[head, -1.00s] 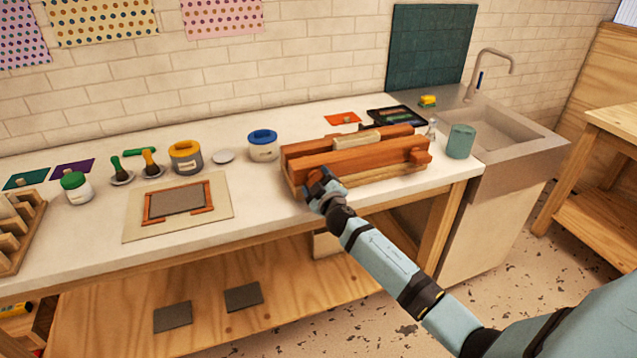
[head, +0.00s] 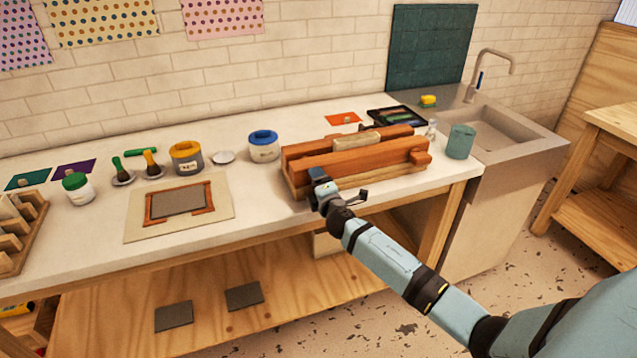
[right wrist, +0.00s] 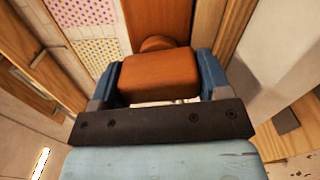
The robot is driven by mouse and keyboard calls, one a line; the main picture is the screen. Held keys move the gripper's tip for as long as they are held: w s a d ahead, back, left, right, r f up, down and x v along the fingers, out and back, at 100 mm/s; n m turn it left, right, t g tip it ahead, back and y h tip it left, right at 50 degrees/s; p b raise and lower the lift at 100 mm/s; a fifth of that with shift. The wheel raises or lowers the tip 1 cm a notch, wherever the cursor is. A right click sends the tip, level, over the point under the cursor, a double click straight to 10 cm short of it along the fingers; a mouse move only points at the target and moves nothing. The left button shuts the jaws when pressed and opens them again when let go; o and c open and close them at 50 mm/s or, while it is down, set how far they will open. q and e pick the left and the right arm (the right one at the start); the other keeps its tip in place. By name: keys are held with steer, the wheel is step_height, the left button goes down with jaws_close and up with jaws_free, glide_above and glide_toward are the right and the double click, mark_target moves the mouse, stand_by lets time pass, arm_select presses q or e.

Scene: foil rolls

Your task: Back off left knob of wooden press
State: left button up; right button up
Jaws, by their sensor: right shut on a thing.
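The wooden press (head: 365,163) is a reddish-brown two-beam press lying on the white worktop, front right of the middle. Its right knob (head: 424,158) sticks out at the right end of the front beam. The left knob (right wrist: 160,76) is an orange-brown block in the right wrist view, on a round shaft leading to the beam. My right gripper (head: 319,184) is at the press's front left end, and its blue fingers (right wrist: 161,70) are shut on the left knob's two sides. In the head view the gripper mostly hides that knob. My left gripper is not in view.
A blue-lidded jar (head: 263,147) stands left of the press. A teal cup (head: 460,142) and small glass bottle stand at its right, before the sink (head: 490,130). A board with a framed grey plate (head: 178,203) lies to the left. The worktop's front edge runs below the gripper.

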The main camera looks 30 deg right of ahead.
steer(key=n, duration=0.2)
steer(key=n+p, duration=0.1)
steer(key=shift+w+d+r+n, duration=0.1)
steer(key=shift+w+r+n, duration=0.05)
steer(key=shift+r+n, duration=0.25)
steer(key=n+p, duration=0.1)
steer(key=n, duration=0.2)
steer(key=shift+n, duration=0.3)
steer(key=n+p, duration=0.2)
steer(key=n, duration=0.3)
steer(key=shift+d+f, duration=0.1)
steer(key=shift+n+p, duration=0.5)
steer(key=shift+n, duration=0.4)
steer(key=shift+f, duration=0.15)
steer(key=o, duration=0.9)
steer(key=shift+f+n, duration=0.15)
steer(key=shift+n, duration=0.15)
